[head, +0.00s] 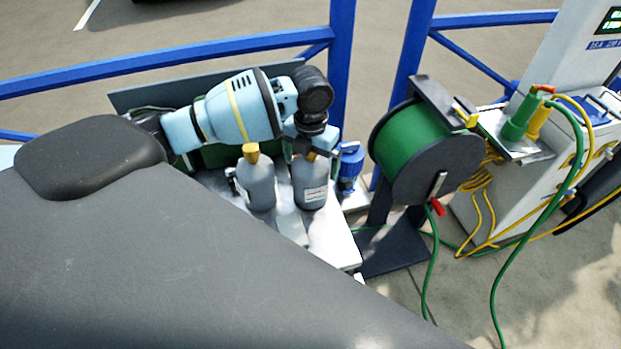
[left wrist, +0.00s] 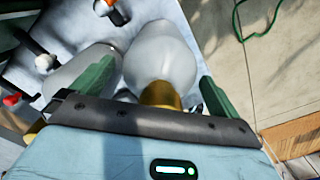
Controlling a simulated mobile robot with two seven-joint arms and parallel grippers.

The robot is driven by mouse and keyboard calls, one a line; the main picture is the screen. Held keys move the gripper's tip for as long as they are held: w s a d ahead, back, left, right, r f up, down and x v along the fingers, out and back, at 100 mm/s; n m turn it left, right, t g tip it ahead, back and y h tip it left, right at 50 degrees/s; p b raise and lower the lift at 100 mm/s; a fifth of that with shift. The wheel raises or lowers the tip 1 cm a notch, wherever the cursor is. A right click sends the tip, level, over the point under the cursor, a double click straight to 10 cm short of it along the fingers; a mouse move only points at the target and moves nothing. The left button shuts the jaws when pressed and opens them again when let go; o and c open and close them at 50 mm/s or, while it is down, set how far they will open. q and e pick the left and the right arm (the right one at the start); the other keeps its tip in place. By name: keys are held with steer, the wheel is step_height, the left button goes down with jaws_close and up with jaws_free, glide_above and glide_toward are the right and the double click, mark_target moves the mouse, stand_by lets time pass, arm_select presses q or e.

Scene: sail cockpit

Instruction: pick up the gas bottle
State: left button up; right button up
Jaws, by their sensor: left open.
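Two grey bottles with yellow caps stand upright side by side on a pale metal surface in the head view. The left bottle (head: 257,188) is fully clear of my gripper. The right bottle (head: 311,186), with a white label, has its top partly hidden under my left gripper (head: 312,152). In the left wrist view my left gripper (left wrist: 155,92) is open, with its green fingers apart. One grey bottle (left wrist: 160,58) with a brass-yellow cap (left wrist: 158,95) lies between them in the picture. The other bottle (left wrist: 82,72) is outside the left finger. I cannot tell whether any finger touches. My right gripper is not in view.
A blue container (head: 349,168) stands just right of the bottles. A green hose reel (head: 415,150) is further right, beside a white console (head: 590,70) with green and yellow hoses. Blue railings (head: 200,55) run behind.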

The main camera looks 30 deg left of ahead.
arm_select(q)
steer(key=c, duration=1.8)
steer(key=shift+r, duration=0.1)
steer(key=shift+c, duration=0.9)
